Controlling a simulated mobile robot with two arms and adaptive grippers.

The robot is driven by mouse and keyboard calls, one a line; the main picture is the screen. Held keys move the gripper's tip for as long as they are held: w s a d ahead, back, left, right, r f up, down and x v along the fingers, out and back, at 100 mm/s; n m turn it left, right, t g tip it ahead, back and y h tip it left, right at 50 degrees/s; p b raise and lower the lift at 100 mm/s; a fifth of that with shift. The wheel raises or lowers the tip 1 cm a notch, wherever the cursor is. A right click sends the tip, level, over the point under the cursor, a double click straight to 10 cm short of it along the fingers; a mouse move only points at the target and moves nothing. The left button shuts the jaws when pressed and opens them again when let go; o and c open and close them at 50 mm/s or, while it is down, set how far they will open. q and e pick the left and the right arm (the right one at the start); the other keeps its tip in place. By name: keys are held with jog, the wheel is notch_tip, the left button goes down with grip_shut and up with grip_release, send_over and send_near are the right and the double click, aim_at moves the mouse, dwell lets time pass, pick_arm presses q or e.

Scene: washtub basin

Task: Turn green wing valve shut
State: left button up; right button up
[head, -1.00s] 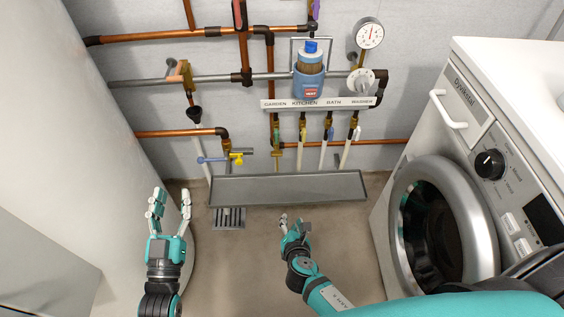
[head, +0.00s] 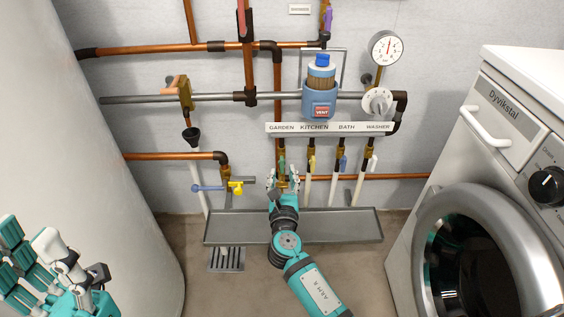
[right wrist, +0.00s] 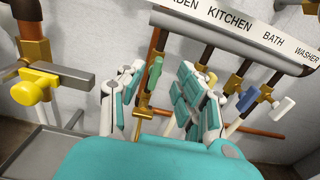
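The green wing valve (head: 282,165) is on the leftmost brass fitting under the GARDEN label. In the right wrist view its green handle (right wrist: 155,72) stands roughly upright. My right gripper (head: 284,179) is open at this valve, fingers pointing up the wall. In the right wrist view the fingers of my right gripper (right wrist: 158,88) are on either side of the handle, with gaps visible; I see no clear contact. In the head view the fingers partly hide the fitting. My left gripper (head: 36,252) is open and empty at the lower left, far from the valve.
Yellow (head: 312,163), blue (head: 343,163) and white (head: 373,163) wing valves stand to the right. A yellow knob (head: 236,188) is on the left. A grey trough (head: 340,228) lies below. The label strip (head: 330,128) runs just above. A washing machine (head: 500,200) stands at the right.

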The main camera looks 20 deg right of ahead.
aim_at(282, 161)
jog(key=b+x, duration=0.1)
jog(key=x, duration=0.6)
jog(key=shift+w+b, duration=0.15)
jog(key=shift+b, duration=0.25)
